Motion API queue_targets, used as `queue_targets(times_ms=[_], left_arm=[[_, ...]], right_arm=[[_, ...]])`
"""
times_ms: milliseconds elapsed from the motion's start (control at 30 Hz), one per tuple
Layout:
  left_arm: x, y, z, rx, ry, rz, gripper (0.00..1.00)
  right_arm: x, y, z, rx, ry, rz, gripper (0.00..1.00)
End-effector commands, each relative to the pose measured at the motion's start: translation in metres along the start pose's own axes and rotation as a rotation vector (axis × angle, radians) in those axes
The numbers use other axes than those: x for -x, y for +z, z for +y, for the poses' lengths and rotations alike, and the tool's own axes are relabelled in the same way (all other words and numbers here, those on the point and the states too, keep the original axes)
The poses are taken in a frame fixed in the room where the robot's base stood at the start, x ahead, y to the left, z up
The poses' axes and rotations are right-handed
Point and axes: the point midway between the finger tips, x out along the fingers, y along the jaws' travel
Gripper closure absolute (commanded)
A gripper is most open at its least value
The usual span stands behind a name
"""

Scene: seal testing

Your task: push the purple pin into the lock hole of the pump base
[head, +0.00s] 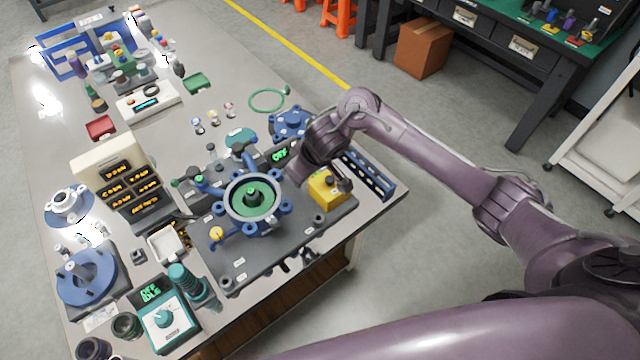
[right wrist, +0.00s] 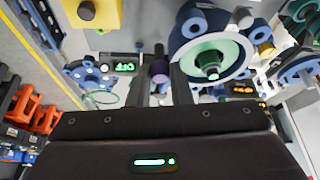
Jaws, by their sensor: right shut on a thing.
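The pump base (head: 229,200) is a blue round housing with a green centre on a dark grey plate (head: 270,248); in the right wrist view it is right of the fingers (right wrist: 207,28). My right gripper (right wrist: 160,82) comes in from the right in the head view and is low at the plate's back right side, beside the housing. Its two fingers are shut on the purple pin (right wrist: 159,66), whose end shows between the fingertips. The pin is hidden by my arm in the head view. I cannot make out the lock hole. My left gripper is not in view.
A yellow block (head: 325,190) with a black knob stands close to my right gripper. A display reading OFF (head: 280,154) and a blue flanged part (head: 290,122) are behind it. A blue slotted rail (head: 368,174) lies near the table edge. Many parts crowd the left side.

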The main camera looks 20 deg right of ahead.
Motion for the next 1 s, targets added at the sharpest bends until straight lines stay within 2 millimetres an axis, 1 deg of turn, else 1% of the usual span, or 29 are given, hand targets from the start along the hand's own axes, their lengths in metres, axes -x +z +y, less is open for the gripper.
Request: queue_targets(times_ms=[33, 100, 200, 300, 433, 567, 1000], left_arm=[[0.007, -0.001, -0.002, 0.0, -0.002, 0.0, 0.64], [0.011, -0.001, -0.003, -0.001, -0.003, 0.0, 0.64], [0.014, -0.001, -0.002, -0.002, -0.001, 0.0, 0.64], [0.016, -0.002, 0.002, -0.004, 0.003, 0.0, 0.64], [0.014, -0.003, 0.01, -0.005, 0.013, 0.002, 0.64], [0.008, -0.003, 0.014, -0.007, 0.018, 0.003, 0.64], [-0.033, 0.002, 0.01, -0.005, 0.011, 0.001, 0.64]], right_arm=[[-0.008, 0.014, 0.002, -0.006, -0.008, -0.009, 1.0], [-0.02, 0.028, 0.008, -0.002, -0.006, -0.008, 1.0], [-0.032, 0.046, 0.014, 0.005, -0.006, -0.006, 1.0], [-0.039, 0.058, 0.018, 0.01, -0.005, -0.002, 1.0], [-0.044, 0.064, 0.02, 0.015, -0.004, 0.001, 1.0], [-0.05, 0.067, 0.02, 0.017, -0.004, 0.002, 1.0], [-0.08, 0.08, 0.019, 0.018, -0.005, 0.003, 1.0]])
